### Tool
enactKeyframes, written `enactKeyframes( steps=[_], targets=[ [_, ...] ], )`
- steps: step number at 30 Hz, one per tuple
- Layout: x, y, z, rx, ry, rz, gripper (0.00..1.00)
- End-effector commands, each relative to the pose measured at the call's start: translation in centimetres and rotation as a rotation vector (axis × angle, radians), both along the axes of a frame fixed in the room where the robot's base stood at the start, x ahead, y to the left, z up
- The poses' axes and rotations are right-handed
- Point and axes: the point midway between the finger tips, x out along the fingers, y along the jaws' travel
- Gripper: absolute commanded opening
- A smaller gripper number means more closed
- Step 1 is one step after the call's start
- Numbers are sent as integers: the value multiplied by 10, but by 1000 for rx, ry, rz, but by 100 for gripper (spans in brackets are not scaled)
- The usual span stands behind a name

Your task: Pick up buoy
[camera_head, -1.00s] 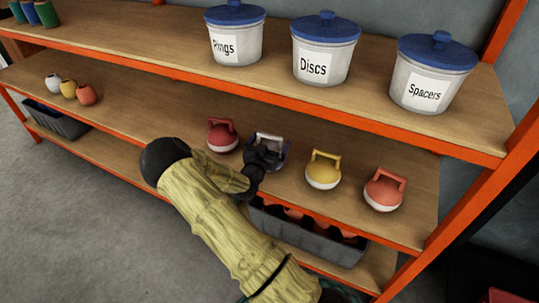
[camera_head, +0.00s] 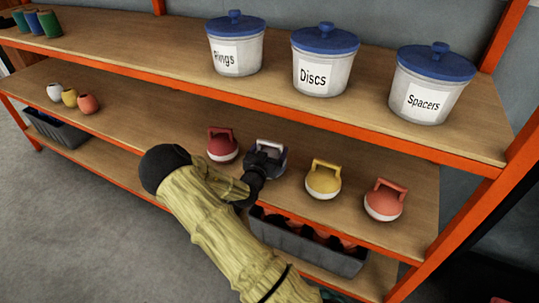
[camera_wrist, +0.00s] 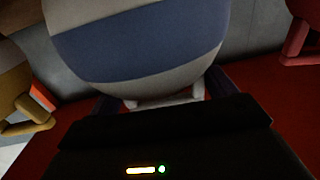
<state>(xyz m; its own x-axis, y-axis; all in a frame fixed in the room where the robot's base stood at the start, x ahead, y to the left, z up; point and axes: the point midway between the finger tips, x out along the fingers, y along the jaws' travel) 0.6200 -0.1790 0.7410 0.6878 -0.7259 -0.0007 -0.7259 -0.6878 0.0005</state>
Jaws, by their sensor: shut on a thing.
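A blue and white striped buoy (camera_head: 280,164) with a pale handle is at the middle shelf, between a maroon buoy (camera_head: 222,149) and a yellow buoy (camera_head: 323,183). A red buoy (camera_head: 384,204) stands farther right. My gripper (camera_head: 262,165) is shut on the blue and white buoy's handle and hides part of that buoy. In the wrist view the striped buoy (camera_wrist: 140,45) fills the upper middle, with its handle between my dark fingers. I cannot tell whether its base touches the shelf.
The upper shelf holds white tubs labelled Rings (camera_head: 235,45), Discs (camera_head: 324,62) and Spacers (camera_head: 430,85). A grey bin (camera_head: 300,248) sits on the shelf below. Small round pots (camera_head: 70,97) stand at the left. The middle shelf (camera_head: 150,115) is bare between pots and buoys.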

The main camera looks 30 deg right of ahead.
Motion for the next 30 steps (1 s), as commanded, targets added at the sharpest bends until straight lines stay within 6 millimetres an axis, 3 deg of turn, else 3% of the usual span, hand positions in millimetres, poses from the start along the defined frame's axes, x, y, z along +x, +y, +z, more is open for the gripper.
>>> enactKeyframes(
  steps=[12, 17, 30],
  targets=[
    [0, 0, 79, 1, -5, 0, 36],
    [0, 0, 89, 0, -1, 0, 36],
    [0, 0, 89, -1, -1, 0, 36]
  ],
)
